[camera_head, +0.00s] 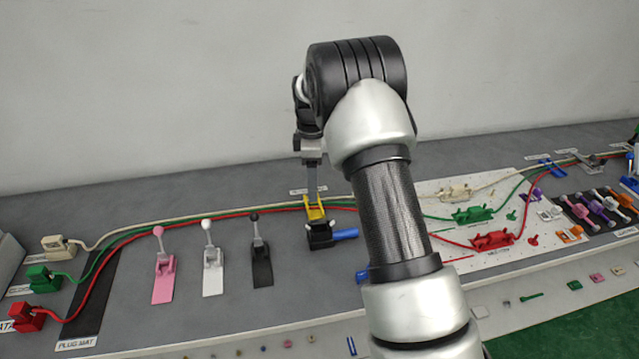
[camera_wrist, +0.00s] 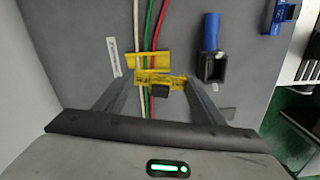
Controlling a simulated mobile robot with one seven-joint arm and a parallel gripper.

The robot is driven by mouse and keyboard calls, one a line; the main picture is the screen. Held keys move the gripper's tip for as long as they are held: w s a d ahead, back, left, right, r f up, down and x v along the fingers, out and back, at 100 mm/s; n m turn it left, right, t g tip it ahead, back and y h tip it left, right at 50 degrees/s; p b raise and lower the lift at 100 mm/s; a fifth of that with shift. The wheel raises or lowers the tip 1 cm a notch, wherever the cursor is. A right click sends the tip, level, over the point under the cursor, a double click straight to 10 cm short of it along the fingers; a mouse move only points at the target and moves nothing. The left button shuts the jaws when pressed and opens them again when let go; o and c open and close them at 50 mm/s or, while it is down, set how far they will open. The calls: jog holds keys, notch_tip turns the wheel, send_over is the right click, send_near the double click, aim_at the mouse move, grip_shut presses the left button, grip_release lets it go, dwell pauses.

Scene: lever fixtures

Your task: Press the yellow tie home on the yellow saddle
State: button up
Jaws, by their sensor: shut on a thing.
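My gripper (camera_wrist: 154,82) points down over the cables, its two fingers shut on the yellow tie (camera_wrist: 162,78). The tie spans between the fingertips in the wrist view, with a small dark block at its near side. The yellow saddle (camera_wrist: 148,60) shows just beyond the tie, with the white, green and red cables running through this spot. In the head view my gripper (camera_head: 313,190) reaches down to the yellow parts, which overlap there, so tie and saddle are hard to part. I cannot tell whether the tie touches the saddle.
A black block with a blue handle (camera_head: 345,234) stands close to the right of the saddle. Pink (camera_head: 163,265), white (camera_head: 212,260) and black (camera_head: 260,260) levers stand to the left. Red and green fixtures on a white board lie right, beyond my arm.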

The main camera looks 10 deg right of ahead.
jog(key=w, duration=0.1)
jog(key=w+n, duration=0.2)
jog(key=shift+d+f+p, duration=0.3)
jog(key=shift+f, duration=0.1)
jog(key=shift+s, duration=0.1)
jog(key=shift+f+b, duration=0.75)
jog(key=shift+f, duration=0.75)
jog(key=shift+f, duration=0.2)
jog(key=shift+f+b, duration=0.35)
jog(key=shift+f, duration=0.2)
jog(key=shift+f, duration=0.2)
jog(key=shift+f+b, duration=0.4)
jog(key=shift+f, duration=0.15)
jog(key=shift+f, duration=0.15)
